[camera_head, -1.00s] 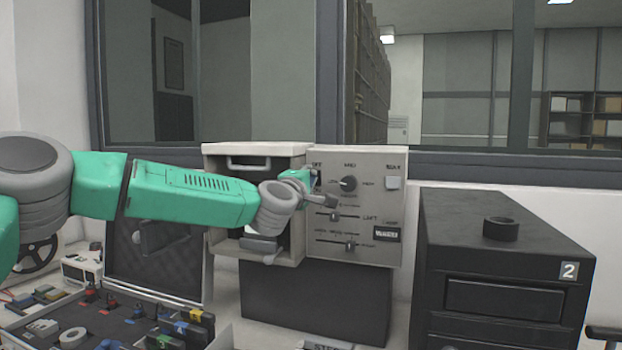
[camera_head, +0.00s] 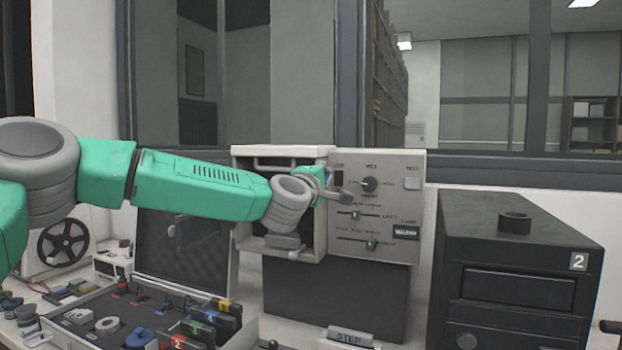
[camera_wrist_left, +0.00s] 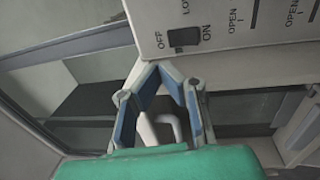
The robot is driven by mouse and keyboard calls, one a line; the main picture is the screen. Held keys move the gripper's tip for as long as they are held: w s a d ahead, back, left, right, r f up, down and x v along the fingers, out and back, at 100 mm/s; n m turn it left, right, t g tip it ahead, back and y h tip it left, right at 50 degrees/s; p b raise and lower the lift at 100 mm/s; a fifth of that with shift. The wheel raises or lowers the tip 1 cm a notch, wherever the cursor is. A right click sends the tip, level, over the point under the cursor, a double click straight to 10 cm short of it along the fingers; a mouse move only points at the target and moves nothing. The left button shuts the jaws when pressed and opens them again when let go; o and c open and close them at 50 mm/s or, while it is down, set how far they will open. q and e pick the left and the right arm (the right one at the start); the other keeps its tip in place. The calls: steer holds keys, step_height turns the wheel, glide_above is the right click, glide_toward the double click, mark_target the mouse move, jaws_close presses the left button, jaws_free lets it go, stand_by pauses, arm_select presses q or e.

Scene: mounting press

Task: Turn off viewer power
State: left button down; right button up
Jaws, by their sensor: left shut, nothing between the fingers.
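The viewer (camera_head: 417,220) is a beige box with an open bay on the left and a control panel on the right. Its black power switch (camera_wrist_left: 184,37) shows in the left wrist view between the printed words OFF and ON; I cannot tell which side is pressed. The switch also shows as a dark patch at the panel's upper left in the head view (camera_head: 338,168). My left gripper (camera_wrist_left: 162,68) is shut and empty, its blue-padded fingers just below the switch, apparently apart from it. In the head view, my left gripper (camera_head: 327,178) is at the panel's left edge. My right gripper is not in view.
A knob (camera_head: 369,184) and sliders (camera_head: 372,244) are on the panel. A black cabinet (camera_head: 520,240) marked 2 stands to the right. An open case (camera_head: 150,315) with small parts lies at lower left. A window is behind the viewer.

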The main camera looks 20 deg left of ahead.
arm_select(q)
steer(key=s+b, duration=0.1)
steer(key=s, duration=0.5)
steer(key=shift+s+r, duration=0.15)
steer(key=shift+s, duration=0.2)
steer(key=shift+s+a, duration=0.15)
